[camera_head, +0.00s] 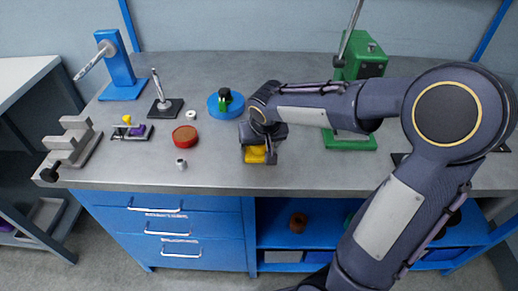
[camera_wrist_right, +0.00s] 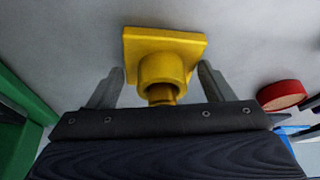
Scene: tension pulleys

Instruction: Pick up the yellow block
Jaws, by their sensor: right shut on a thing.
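The yellow block (camera_head: 255,157) is on the grey workbench near its front edge, partly hidden by my right gripper (camera_head: 259,146). In the right wrist view the yellow block (camera_wrist_right: 163,55) has a square plate and a round collar with a hole, and it sits between the two grey fingers of my right gripper (camera_wrist_right: 160,88). The right gripper is shut on the yellow block. I cannot tell whether the block touches the bench. My left gripper is not in view.
A red round part (camera_head: 185,136), a small grey cylinder (camera_head: 181,164) and a blue disc (camera_head: 226,104) lie left of the gripper. A green press (camera_head: 362,65) stands behind my right arm. A blue stand (camera_head: 120,70) is at the back left. The bench front edge is close.

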